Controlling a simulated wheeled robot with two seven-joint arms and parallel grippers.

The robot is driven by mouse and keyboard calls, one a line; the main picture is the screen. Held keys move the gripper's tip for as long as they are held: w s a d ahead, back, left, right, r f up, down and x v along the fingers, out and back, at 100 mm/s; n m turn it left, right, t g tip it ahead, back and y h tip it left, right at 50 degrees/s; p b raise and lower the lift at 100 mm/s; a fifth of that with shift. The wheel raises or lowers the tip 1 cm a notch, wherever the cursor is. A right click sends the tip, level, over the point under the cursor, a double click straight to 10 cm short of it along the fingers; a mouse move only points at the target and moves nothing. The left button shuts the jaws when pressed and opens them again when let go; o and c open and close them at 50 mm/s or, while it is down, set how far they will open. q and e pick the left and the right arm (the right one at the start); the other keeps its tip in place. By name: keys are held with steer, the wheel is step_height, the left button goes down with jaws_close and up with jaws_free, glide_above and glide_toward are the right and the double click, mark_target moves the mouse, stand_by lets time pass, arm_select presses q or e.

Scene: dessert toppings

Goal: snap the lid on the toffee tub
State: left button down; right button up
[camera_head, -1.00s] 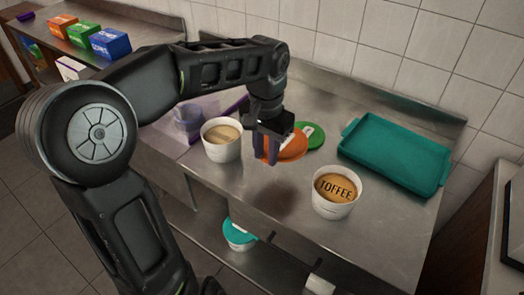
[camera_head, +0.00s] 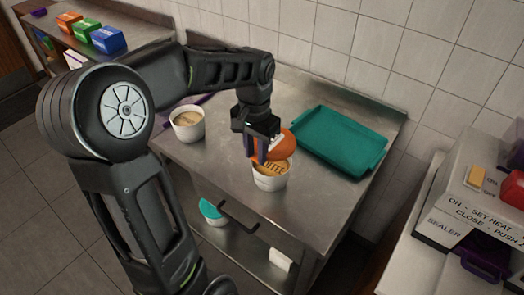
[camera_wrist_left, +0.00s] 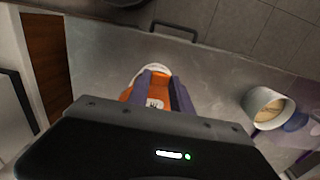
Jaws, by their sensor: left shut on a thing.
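My left gripper (camera_head: 262,150) is shut on an orange lid (camera_head: 283,146), which tilts steeply between its purple fingers. The toffee tub (camera_head: 269,183), a white cup with tan contents and dark lettering, stands upright on the steel table right below. The lid hangs over its back rim and covers part of the lettering; I cannot tell whether they touch. In the left wrist view the lid (camera_wrist_left: 158,88) sits between the fingers, with the white tub rim (camera_wrist_left: 148,71) showing past it. My right gripper is in neither view.
A second open tub (camera_head: 188,123) stands left on the steel table (camera_head: 320,185). A teal tray (camera_head: 338,142) lies at the back right. A sealer machine (camera_head: 460,215) stands on a counter at far right. A teal-lidded tub (camera_head: 211,212) sits on the shelf below.

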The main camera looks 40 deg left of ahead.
arm_select(q)
steer(key=shift+a, duration=0.15)
steer(key=shift+f, duration=0.2)
steer(key=shift+f, duration=0.85)
steer(key=shift+f+b, duration=1.8)
steer(key=shift+f, duration=0.4)
steer(key=shift+f+b, duration=0.3)
steer(key=shift+f, duration=0.1)
stand_by(0.5)
steer(key=c, duration=1.1)
jaws_free()
steer(key=shift+o, duration=0.3)
